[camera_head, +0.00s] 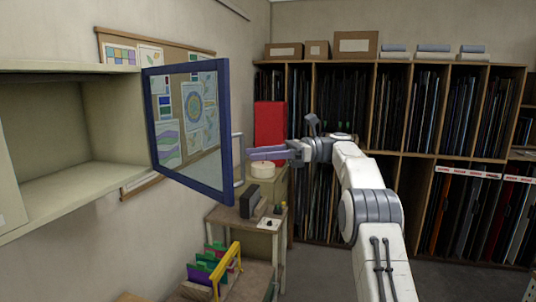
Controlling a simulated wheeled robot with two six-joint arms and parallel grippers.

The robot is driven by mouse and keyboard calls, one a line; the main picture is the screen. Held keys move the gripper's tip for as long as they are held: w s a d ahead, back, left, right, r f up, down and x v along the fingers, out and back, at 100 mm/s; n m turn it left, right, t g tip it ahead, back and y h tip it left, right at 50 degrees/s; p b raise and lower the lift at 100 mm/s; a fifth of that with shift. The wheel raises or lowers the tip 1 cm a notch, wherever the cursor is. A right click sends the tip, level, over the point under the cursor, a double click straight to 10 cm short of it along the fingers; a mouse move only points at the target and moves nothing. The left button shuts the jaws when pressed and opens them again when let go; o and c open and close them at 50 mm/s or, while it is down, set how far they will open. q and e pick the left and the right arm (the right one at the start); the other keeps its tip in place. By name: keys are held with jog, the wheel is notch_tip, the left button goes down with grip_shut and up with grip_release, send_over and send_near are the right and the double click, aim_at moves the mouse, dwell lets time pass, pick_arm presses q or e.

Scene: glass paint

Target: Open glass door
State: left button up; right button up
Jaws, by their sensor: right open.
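The glass door (226,120) has a blue frame around a clear pane. It stands swung out from the pale wall cabinet (60,191), whose shelf space at the left is exposed. A pale upright handle (239,160) shows at the door's free edge. My right gripper (253,153) is open and empty, just right of the handle, with its fingers pointing left. I cannot tell whether a finger touches the handle. My left gripper is out of view.
A small wooden table (240,217) stands below the door with a dark device on it. A yellow rack (228,271) holds coloured folders at the front. Tall shelves (402,108) of dark panels line the back wall. Open floor lies to the right.

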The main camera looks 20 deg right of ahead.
jog(key=shift+d, duration=1.95)
